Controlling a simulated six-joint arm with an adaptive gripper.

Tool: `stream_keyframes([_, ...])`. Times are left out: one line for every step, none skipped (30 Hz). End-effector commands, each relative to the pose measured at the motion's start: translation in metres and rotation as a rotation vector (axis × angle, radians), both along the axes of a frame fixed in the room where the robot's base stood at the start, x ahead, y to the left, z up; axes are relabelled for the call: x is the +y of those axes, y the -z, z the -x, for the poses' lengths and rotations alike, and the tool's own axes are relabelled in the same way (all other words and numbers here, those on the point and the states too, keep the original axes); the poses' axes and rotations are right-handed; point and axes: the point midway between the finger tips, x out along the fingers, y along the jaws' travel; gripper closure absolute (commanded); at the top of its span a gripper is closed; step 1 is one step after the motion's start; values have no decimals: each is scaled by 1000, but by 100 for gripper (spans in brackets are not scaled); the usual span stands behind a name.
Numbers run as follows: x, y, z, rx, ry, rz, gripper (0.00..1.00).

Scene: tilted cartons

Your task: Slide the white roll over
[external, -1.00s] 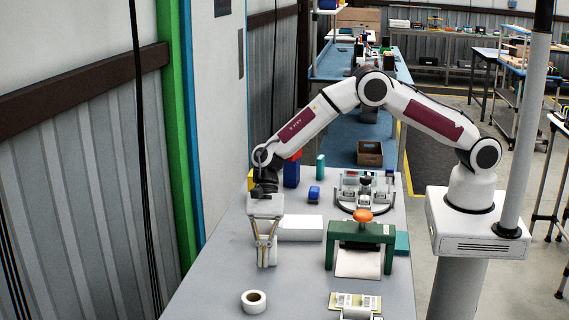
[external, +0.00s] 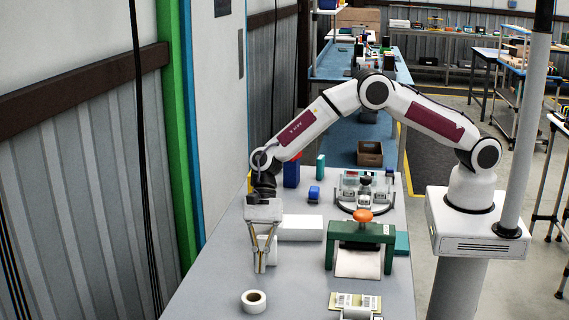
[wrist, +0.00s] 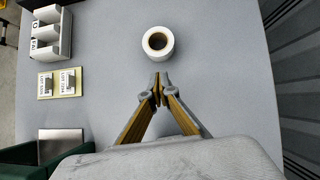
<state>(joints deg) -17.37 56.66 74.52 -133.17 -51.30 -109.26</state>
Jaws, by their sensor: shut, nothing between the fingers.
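The white roll (external: 254,301) lies flat on the grey table near its front edge, with its brown core facing up. In the wrist view the white roll (wrist: 158,43) is just beyond my fingertips, with a small gap in the picture. My gripper (external: 260,270) points down and is shut with nothing in it; its fingertips also meet in the wrist view (wrist: 160,88). In the external view my gripper is behind the roll and low over the table. Whether the fingertips touch the table I cannot tell.
A green press (external: 360,248) with an orange knob stands to the right. A white box (external: 300,228) lies behind my gripper. Labelled cards (external: 355,301) lie right of the roll. The table between the roll and the cards is clear.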

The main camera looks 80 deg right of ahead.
Motion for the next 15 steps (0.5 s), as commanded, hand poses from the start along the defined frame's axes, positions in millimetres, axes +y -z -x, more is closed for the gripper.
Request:
stream_keyframes([7, 0, 1, -2, -2, 0, 100])
stream_keyframes([11, 0, 1, -1, -3, 0, 100])
stream_keyframes([17, 0, 2, 0, -4, 0, 100])
stream_keyframes([21, 1, 3, 0, -3, 0, 100])
stream_keyframes([25, 1, 3, 0, -3, 0, 100])
stream_keyframes([31, 1, 3, 0, -4, 0, 100])
stream_keyframes([35, 1, 4, -1, -3, 0, 100])
stream_keyframes([39, 0, 4, 0, -4, 0, 100])
stream_keyframes([44, 1, 5, -1, -3, 0, 100])
stream_keyframes([48, 0, 5, -1, -3, 0, 100])
stream_keyframes([52, 0, 5, -1, -3, 0, 100])
stream_keyframes([58, 0, 6, -2, -2, 0, 100])
stream_keyframes([62, 0, 6, -1, -3, 0, 100])
stream_keyframes([66, 0, 7, -1, -3, 0, 100])
stream_keyframes([71, 1, 7, -1, -2, 0, 100])
